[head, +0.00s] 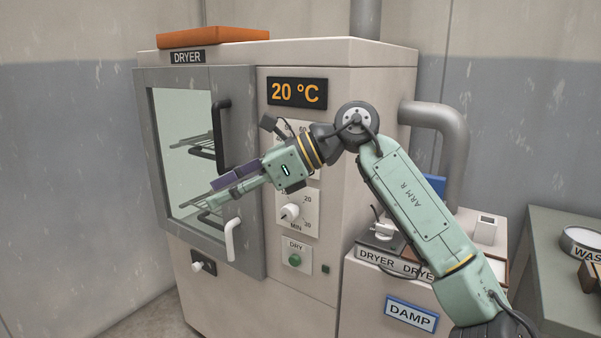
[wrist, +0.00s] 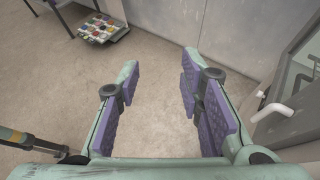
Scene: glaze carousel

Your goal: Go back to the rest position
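My gripper (head: 222,192) is at the end of my bent arm, in front of the dryer door (head: 247,173). In the wrist view my gripper (wrist: 160,72) has its two purple-padded fingers wide apart, with only bare floor between them. It is open and holds nothing. The dryer (head: 328,63) shows 20 °C on its display (head: 297,93). A white lever handle (head: 231,240) on the door is below my gripper in the head view, and it also shows at the right of the wrist view (wrist: 271,111).
A black door handle (head: 219,130) is above my gripper. Knobs and a green button (head: 294,260) are on the panel. A DAMP-labelled stand (head: 365,305) is at the right. In the wrist view, a tray of coloured pieces (wrist: 98,28) is beyond open floor.

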